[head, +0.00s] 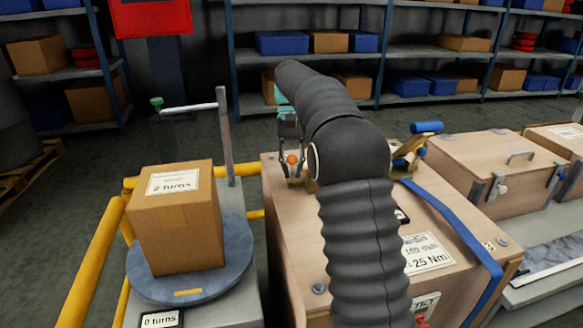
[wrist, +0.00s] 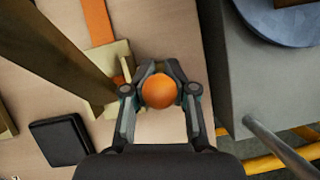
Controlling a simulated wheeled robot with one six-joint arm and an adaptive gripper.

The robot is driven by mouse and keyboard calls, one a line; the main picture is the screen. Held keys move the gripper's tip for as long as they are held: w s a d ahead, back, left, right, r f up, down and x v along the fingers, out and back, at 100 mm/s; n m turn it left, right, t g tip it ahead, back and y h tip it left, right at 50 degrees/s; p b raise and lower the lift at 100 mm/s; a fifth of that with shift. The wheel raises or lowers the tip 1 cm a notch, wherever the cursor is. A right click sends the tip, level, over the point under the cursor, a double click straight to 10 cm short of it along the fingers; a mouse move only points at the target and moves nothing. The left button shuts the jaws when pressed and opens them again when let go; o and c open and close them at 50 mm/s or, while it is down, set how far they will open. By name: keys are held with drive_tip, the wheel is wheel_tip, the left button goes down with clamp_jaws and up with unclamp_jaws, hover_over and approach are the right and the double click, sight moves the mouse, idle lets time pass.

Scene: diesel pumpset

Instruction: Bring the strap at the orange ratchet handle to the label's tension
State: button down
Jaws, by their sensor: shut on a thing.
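My gripper (head: 290,146) is shut on the round orange knob (head: 293,160) over the wooden crate's left rear part. In the wrist view the gripper (wrist: 160,78) has a finger on each side of the knob (wrist: 160,92). An orange strap (wrist: 98,22) runs to a pale metal ratchet part (wrist: 112,72) beside the knob. A brown bar crosses the wrist view at upper left. The white label (head: 427,252) on the crate reads "25 Nm" and what looks like "100 daN"; my arm covers its left part and most of the ratchet.
A blue strap (head: 455,228) with a blue-ended handle (head: 426,127) lies at the crate's right. At left, a carton (head: 177,215) marked "2 turns" stands on a round turntable (head: 150,285) beside a crank (head: 190,107) and yellow rails (head: 95,250). A lidded wooden box (head: 505,170) stands right.

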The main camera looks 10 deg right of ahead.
drive_tip(key=shift+w+r, duration=0.1)
drive_tip(key=shift+r, duration=0.15)
drive_tip(key=c, duration=1.2)
unclamp_jaws()
drive_tip(key=shift+d, duration=0.1)
drive_tip(key=shift+f, duration=0.1)
